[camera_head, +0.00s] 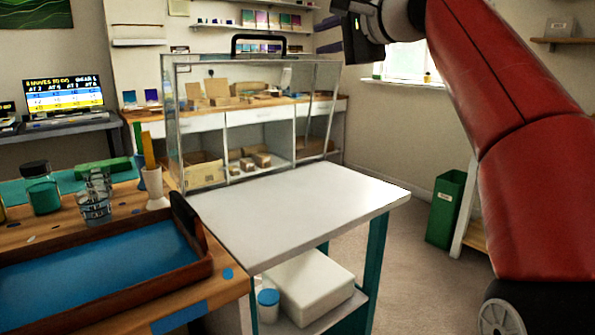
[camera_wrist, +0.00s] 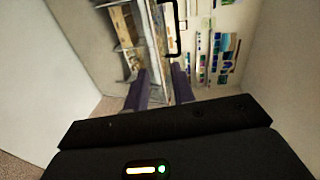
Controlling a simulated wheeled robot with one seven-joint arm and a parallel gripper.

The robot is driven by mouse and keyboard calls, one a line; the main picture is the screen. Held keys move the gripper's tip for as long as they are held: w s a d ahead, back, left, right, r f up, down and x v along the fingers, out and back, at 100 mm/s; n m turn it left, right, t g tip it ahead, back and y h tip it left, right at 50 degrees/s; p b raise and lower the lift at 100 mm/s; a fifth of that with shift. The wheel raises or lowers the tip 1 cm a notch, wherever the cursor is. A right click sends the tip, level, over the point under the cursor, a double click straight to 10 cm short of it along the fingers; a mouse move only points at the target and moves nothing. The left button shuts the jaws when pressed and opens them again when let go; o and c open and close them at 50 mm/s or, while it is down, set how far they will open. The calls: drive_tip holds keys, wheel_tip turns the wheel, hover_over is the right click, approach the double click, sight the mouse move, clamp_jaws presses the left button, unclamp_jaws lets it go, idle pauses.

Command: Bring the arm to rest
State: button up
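My gripper (camera_head: 328,35) is raised at the top of the head view, at the end of my red arm, and points left. Its two dark purple fingers stand apart with nothing seen between them. In the wrist view the fingers of my gripper (camera_wrist: 159,86) also show a gap, with only the distant room behind them. The gripper is in the air, apart from the white table (camera_head: 300,205) and the clear case (camera_head: 250,118). The wrist picture is turned on its side.
A wooden bench at left holds a blue-lined tray (camera_head: 90,270), a dark green jar (camera_head: 42,190), clear cups (camera_head: 95,205) and a white holder with sticks (camera_head: 154,185). The white table top is bare. A green bin (camera_head: 445,208) stands on the floor at right.

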drive_tip(key=s+d+f+n+g+h, duration=0.2)
drive_tip(key=s+f, duration=0.8)
drive_tip(key=f, duration=0.5)
drive_tip(key=s+d+f+n+g+h, duration=0.3)
drive_tip(key=s+f, duration=0.7)
drive_tip(key=f, duration=0.6)
drive_tip(key=s+d+f+n+g+h, duration=0.2)
drive_tip(key=s+d+f+n+h, duration=0.2)
drive_tip(key=s+f, duration=0.6)
wheel_tip(320, 180, down, 5)
drive_tip(key=shift+s+d+f+n+h, duration=0.15)
drive_tip(key=shift+d+n+h, duration=0.25)
drive_tip(key=shift+d+n, duration=0.15)
